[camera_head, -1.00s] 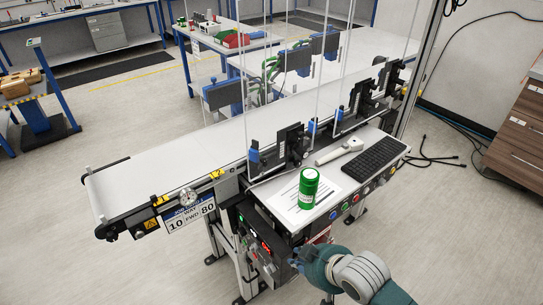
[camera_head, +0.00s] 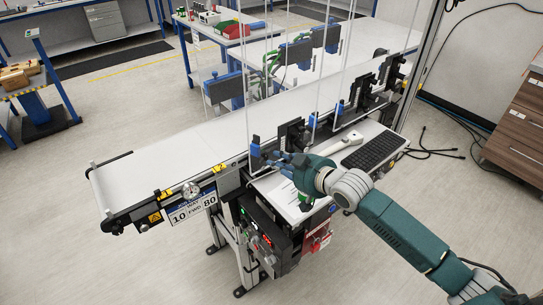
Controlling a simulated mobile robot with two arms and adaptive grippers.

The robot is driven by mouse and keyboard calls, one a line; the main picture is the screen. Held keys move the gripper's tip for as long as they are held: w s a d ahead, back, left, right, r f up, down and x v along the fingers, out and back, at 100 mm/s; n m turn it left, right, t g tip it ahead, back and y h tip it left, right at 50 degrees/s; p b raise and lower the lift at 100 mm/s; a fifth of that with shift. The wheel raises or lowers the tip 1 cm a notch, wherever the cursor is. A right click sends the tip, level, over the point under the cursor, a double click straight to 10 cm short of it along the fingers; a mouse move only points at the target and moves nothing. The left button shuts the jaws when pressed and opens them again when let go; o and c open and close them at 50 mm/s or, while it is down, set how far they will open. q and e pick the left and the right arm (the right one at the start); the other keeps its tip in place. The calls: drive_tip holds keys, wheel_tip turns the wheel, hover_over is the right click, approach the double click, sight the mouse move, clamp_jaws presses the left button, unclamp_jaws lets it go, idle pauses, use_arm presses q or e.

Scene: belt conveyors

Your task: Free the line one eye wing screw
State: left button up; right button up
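My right gripper (camera_head: 278,160) is at the near edge of the conveyor belt (camera_head: 190,150), reached in from the lower right. Its small dark fingers point left, close to a blue sensor piece (camera_head: 255,152) and a black bracket (camera_head: 290,135) on the belt's side rail. I cannot tell whether the fingers touch either, or whether they are open or shut. No wing screw can be made out at this size; the fingers may cover it. More black and blue mounts (camera_head: 362,90) stand farther along the rail. My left gripper is not in view.
A side shelf holds a paper sheet (camera_head: 283,191), a white handheld scanner (camera_head: 340,143) and a black keyboard (camera_head: 374,150). Thin clear uprights rise along the belt. A control box (camera_head: 260,238) hangs below.

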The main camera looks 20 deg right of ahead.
sight(265, 157)
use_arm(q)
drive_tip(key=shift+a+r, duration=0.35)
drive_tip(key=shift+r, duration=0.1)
use_arm(e)
drive_tip(key=shift+x, duration=1.9)
clamp_jaws()
